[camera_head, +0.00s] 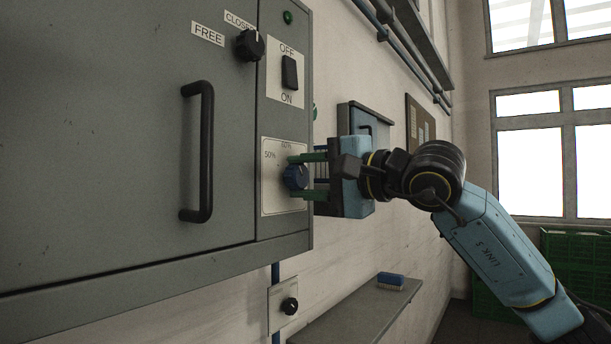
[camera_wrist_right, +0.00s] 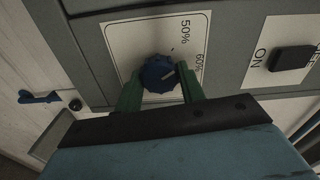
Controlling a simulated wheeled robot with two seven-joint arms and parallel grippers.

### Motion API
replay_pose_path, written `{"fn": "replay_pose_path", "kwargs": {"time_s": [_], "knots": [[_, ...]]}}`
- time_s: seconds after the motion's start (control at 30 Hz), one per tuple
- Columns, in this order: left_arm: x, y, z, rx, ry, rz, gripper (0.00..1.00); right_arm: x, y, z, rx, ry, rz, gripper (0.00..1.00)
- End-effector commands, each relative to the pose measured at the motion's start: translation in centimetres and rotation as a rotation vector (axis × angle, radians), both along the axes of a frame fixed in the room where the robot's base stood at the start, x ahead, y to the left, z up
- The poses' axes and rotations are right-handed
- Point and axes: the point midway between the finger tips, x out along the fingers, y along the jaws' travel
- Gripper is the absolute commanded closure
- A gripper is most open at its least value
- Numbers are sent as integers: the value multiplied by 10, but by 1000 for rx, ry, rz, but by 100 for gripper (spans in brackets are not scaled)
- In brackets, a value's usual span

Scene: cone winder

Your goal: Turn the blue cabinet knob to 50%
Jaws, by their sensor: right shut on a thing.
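The blue knob (camera_head: 295,177) sits on a pale scale plate (camera_head: 270,200) low on the grey cabinet's narrow right panel. In the right wrist view the fingers (camera_wrist_right: 158,88) flank the knob. My left gripper is not in view.
Above the plate are a black OFF/ON switch (camera_head: 290,72) and a black FREE/CLOSED knob (camera_head: 250,45). A black door handle (camera_head: 204,150) stands out on the left. Below are a small black wall knob (camera_head: 290,306) and a shelf (camera_head: 350,318) with a blue block (camera_head: 391,281).

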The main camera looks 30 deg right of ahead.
Motion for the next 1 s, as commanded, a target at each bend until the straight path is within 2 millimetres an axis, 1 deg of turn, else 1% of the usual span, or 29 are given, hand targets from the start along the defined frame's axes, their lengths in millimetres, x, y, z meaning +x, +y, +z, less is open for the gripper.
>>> {"fn": "replay_pose_path", "kwargs": {"time_s": [0.2, 0.4, 0.6, 1.0], "knots": [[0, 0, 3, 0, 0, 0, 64, 0, 1, 1, -152, -63, 1, 84], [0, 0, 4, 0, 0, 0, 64, 0, 1, 0, -246, -101, 2, 84], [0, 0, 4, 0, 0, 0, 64, 0, 1, 0, -297, -122, 2, 84], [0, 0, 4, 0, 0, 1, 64, 0, 1, 0, -316, -129, 2, 84]]}}
